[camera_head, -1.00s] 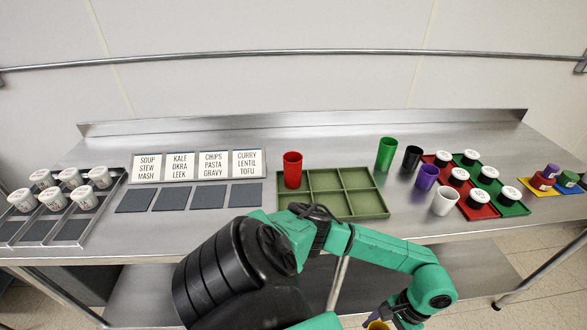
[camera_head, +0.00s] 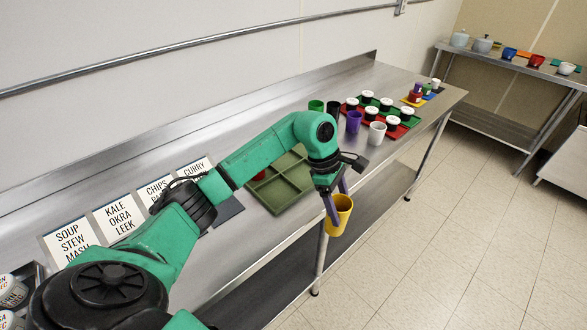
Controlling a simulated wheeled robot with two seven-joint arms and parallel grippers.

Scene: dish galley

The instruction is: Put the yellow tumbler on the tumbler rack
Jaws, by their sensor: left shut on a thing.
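The yellow tumbler (camera_head: 340,216) is in my left gripper (camera_head: 338,203), which is shut on its rim. It hangs in the air in front of the table's front edge, upright or slightly tilted. The green tumbler rack (camera_head: 286,190), a tray with square compartments, lies on the table behind and left of the gripper. My arm covers part of it. A red tumbler (camera_head: 257,176) at the rack's far left is mostly hidden behind the arm. My right gripper does not show.
Green (camera_head: 316,106), black (camera_head: 333,109), purple (camera_head: 354,122) and white (camera_head: 376,133) tumblers stand right of the rack. Beyond them are red and green mats with several lidded cups (camera_head: 392,123). Label cards (camera_head: 121,216) stand at left. A second table (camera_head: 500,120) is at far right.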

